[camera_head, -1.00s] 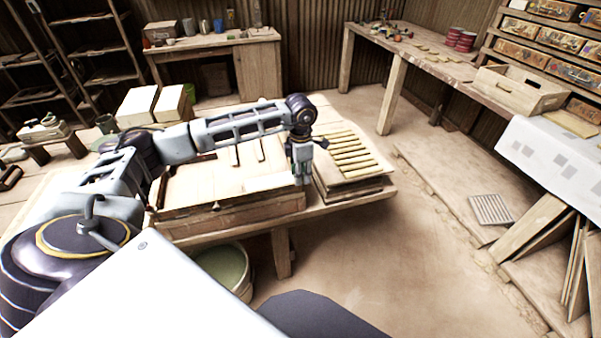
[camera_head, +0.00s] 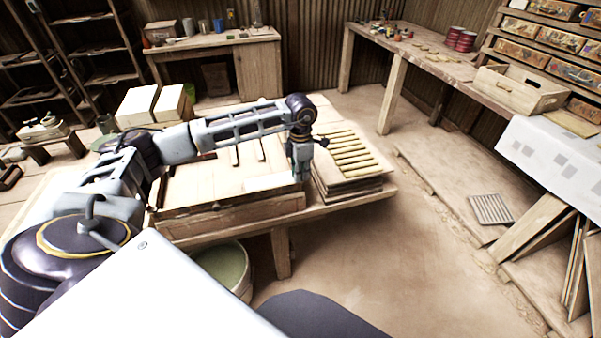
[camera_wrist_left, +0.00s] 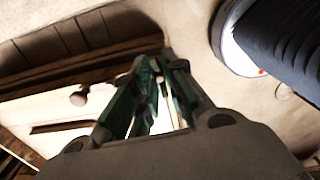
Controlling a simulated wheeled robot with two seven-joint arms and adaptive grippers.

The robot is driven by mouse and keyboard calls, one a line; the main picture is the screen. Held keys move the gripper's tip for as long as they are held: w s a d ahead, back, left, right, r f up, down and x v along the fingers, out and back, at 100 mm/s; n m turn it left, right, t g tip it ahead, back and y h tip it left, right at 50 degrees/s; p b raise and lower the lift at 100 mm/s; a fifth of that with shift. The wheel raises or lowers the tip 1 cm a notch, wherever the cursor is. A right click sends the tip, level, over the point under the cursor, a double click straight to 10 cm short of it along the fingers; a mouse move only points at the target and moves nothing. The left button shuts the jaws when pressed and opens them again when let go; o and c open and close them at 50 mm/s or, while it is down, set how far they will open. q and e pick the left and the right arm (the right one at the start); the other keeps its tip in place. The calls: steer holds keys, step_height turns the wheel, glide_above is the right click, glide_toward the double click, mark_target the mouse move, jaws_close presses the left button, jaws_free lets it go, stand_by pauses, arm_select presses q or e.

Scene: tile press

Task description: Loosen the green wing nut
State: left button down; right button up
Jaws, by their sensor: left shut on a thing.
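My left gripper (camera_head: 302,176) points down at the front right corner of the wooden press box (camera_head: 230,216) on the low bench. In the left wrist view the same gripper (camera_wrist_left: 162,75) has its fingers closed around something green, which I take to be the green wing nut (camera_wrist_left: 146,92). Fingers cover much of it, so its wing angle is hard to tell. In the head view the nut is hidden behind the gripper. A round wooden knob (camera_wrist_left: 78,97) shows to the left in the wrist view. My right gripper is not in view.
A stack of boards with tile strips (camera_head: 350,155) stands just right of the gripper. Open floor lies to the right, before the long side table (camera_head: 425,60).

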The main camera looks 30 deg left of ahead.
arm_select(q)
steer(key=n, duration=0.3)
steer(key=shift+n, duration=1.1)
steer(key=n, duration=0.3)
steer(key=shift+b, duration=0.3)
steer(key=shift+n, duration=1.9)
steer(key=n, duration=0.3)
steer(key=shift+n, duration=0.8)
steer(key=shift+n+p, duration=0.3)
steer(key=shift+n, duration=0.1)
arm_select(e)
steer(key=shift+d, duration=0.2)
